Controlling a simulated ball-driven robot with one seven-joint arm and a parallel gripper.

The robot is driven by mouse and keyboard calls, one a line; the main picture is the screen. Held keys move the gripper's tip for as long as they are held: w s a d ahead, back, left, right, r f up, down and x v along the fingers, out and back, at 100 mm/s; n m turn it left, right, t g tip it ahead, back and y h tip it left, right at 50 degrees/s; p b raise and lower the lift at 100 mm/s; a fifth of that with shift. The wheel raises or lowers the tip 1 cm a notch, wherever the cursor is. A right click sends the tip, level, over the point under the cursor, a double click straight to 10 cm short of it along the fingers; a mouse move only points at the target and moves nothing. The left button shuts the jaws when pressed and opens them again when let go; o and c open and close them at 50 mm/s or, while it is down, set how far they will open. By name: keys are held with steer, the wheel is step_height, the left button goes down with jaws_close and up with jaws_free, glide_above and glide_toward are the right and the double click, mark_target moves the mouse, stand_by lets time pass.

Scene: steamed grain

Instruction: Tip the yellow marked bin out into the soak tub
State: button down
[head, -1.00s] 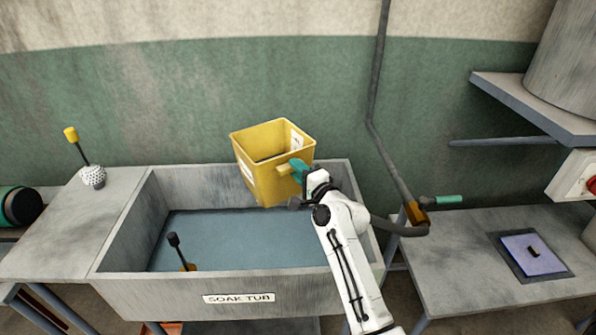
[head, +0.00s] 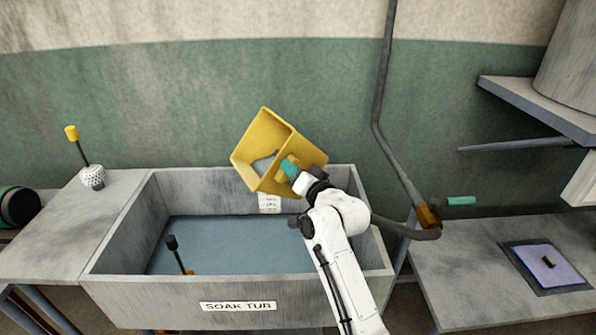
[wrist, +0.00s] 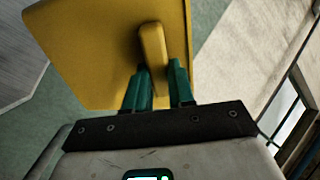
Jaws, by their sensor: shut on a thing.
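A yellow-topped stick in a white dotted ball (head: 92,177) stands on the left ledge. A pipe with a teal handle (head: 461,201) and a bench with a lilac pad (head: 546,265) are at the right.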

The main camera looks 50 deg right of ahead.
mark_target(269, 175)
steer(key=a+n+b, duration=0.1)
steer(key=n, duration=0.1)
steer(key=w+a+f+n+b, duration=0.1)
steer(key=shift+w+a+f+n+b, duration=0.1)
steer(key=shift+a+f+n+b, duration=0.1)
steer(key=shift+a+n+b, duration=0.15)
steer(key=shift+w+a+f+n+b, duration=0.2)
steer(key=shift+w+a+n+b, duration=0.1)
steer(key=shift+a+n, duration=0.3)
steer(key=shift+w+a+f+n+b, duration=0.15)
steer(key=shift+a+n+b, duration=0.2)
steer(key=shift+n, duration=0.3)
steer(key=shift+r, duration=0.15)
